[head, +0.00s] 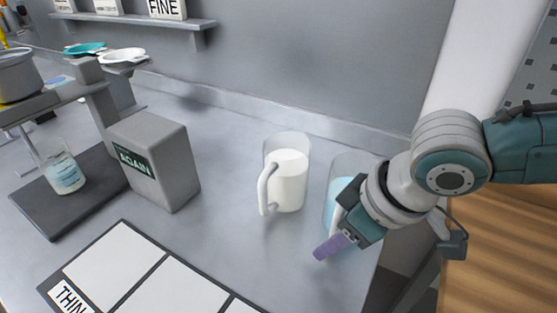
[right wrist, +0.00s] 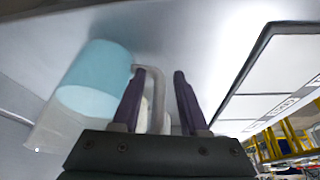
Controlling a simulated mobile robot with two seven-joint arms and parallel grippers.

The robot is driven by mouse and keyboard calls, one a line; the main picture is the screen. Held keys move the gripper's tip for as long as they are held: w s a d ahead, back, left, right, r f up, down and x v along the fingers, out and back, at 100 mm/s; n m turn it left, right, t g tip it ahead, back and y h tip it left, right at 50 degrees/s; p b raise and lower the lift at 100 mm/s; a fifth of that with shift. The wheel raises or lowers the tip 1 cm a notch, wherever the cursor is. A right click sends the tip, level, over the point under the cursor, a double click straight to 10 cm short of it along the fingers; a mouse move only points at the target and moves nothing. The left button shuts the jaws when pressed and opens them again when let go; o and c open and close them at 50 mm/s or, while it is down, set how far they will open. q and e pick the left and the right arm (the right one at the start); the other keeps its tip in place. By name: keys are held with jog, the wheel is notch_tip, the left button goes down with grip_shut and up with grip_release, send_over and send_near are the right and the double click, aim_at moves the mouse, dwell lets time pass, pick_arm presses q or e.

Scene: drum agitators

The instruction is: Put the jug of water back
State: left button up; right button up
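The jug of water (head: 341,187), clear with light blue water and a pale handle, stands upright near the bench's right end. My right gripper (head: 324,250) is at its handle side and hides part of it. In the right wrist view the jug (right wrist: 98,78) is at left. Its handle (right wrist: 156,90) shows between the two purple fingers of my gripper (right wrist: 162,75), nearer the left finger. The fingers are apart, with a gap to the right finger. I cannot tell whether the left finger touches the handle. My left gripper is out of view.
A jug of white liquid (head: 288,180) stands just left of the water jug. A grey box labelled AGAIN (head: 156,160), a stirrer stand with a beaker (head: 64,172), and a board with white panels (head: 118,268) are further left. The bench behind the jugs is clear.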

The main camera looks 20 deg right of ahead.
jog(key=shift+r, duration=0.1)
jog(key=shift+r, duration=0.25)
jog(key=p+v, duration=0.3)
jog(key=v, duration=0.8)
jog(key=s+a+r+n+t+y, duration=0.15)
jog(key=s+a, duration=0.35)
jog(key=a, duration=0.6)
jog(key=s+d+f+m+g+h, duration=0.2)
jog(key=s+d+m, duration=0.3)
jog(key=s+d, duration=0.3)
jog(key=shift+s+d+h, duration=0.35)
jog(key=shift+d+h, duration=0.25)
jog(key=shift+h, duration=0.15)
jog(key=shift+f+m, duration=0.1)
jog(key=shift+m, duration=0.15)
